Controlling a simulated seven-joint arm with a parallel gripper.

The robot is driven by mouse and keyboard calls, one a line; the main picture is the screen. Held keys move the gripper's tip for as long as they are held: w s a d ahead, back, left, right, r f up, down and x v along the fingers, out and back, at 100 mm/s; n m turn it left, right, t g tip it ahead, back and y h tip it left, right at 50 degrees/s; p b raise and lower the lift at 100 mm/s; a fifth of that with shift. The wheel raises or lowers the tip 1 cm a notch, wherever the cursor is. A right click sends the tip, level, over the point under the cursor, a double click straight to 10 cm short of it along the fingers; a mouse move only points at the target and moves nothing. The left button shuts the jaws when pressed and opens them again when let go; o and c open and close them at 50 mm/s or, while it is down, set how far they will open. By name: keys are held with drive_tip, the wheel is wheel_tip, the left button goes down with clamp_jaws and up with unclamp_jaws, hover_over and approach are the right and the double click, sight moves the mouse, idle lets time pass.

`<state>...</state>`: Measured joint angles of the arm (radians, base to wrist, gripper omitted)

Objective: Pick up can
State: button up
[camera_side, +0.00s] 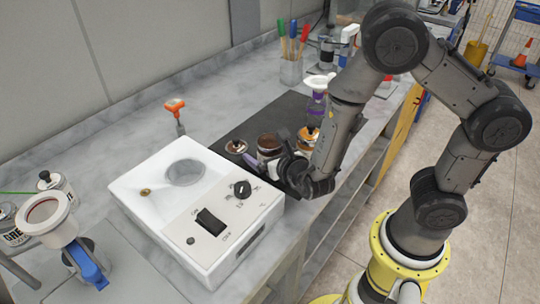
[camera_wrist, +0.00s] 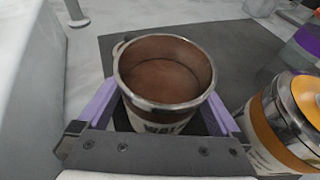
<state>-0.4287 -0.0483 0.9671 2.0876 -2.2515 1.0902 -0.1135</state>
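An open can (camera_wrist: 165,75) with a metal rim and brown inside stands upright on the dark mat in the wrist view. My gripper (camera_wrist: 160,115) has its two purple-edged fingers on either side of the can. The can sits between them; whether the fingers touch it is hard to tell. In the side view the can (camera_side: 269,143) is partly hidden by my gripper (camera_side: 280,165), which is low over the mat.
A second can (camera_wrist: 285,115) with an orange lid stands close to the right; it also shows in the side view (camera_side: 308,133). The white machine (camera_side: 200,205) is at the left. A cup of tools (camera_side: 291,70) and an orange-handled tool (camera_side: 176,107) stand behind.

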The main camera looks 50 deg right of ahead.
sight(265, 141)
drive_tip(key=c, duration=1.5)
drive_tip(key=shift+r, duration=0.1)
drive_tip(key=shift+r, duration=0.1)
drive_tip(key=shift+r, duration=0.2)
drive_tip(key=r, duration=0.3)
drive_tip(key=shift+s+r, duration=0.2)
drive_tip(key=shift+s, duration=0.1)
drive_tip(key=s+r, duration=0.3)
drive_tip(key=s, duration=0.1)
drive_tip(key=s+r, duration=0.3)
drive_tip(key=s, duration=0.2)
drive_tip(key=s+r, duration=0.3)
drive_tip(key=s, duration=0.1)
drive_tip(key=shift+s+d, duration=0.2)
drive_tip(key=shift+s, duration=0.05)
